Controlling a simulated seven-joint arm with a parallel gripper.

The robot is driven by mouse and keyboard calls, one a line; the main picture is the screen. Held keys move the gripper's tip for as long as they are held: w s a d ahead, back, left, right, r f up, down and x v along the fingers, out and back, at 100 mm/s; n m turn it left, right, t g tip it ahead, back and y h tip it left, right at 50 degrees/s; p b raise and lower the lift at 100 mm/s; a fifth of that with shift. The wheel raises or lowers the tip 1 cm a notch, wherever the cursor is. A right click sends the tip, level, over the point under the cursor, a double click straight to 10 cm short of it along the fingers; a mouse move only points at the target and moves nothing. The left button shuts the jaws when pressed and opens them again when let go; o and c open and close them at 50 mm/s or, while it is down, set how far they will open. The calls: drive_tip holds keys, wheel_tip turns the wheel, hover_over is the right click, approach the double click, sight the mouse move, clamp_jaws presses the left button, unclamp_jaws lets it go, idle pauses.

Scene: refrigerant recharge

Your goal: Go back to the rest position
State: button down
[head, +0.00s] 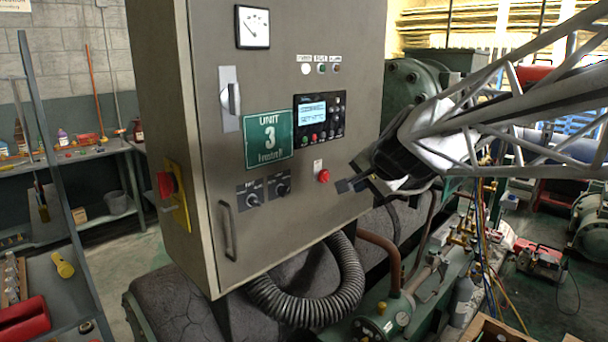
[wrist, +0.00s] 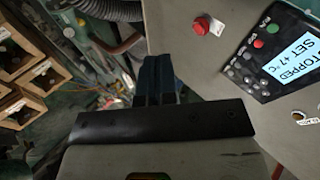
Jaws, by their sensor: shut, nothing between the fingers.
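My gripper (head: 347,186) is in the head view, just right of and slightly below the red button (head: 323,175) on the grey control cabinet (head: 225,200). Its fingers appear closed together and hold nothing. In the wrist view the dark fingers (wrist: 158,68) lie side by side, with the red button (wrist: 201,25) up and to their right, apart from them. I cannot tell the exact gap between the fingertips and the cabinet door. My arm reaches in from the right.
The cabinet door carries a lit display panel (head: 319,117), two knobs, a handle (head: 227,230) and a green "Unit 3" sign (head: 268,138). A black corrugated hose (head: 315,300) and pipes lie below. Wooden bins (wrist: 22,108) show at left in the wrist view. Shelves stand at left.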

drive_tip(key=s+d+f+n+g+h, duration=0.1)
drive_tip(key=s+f, duration=0.4)
drive_tip(key=s, duration=0.5)
drive_tip(key=s+d+f+n+g+h, duration=0.2)
drive_tip(key=s+d+f+n+g, duration=0.1)
drive_tip(key=s, duration=0.7)
drive_tip(key=s+d+f+n+g+h, duration=0.1)
drive_tip(key=s+d+f+n+g, duration=0.1)
drive_tip(key=s+f+n, duration=0.2)
drive_tip(key=s+f, duration=0.3)
drive_tip(key=s, duration=0.3)
drive_tip(key=shift+s+d, duration=0.15)
drive_tip(key=shift+s, duration=0.15)
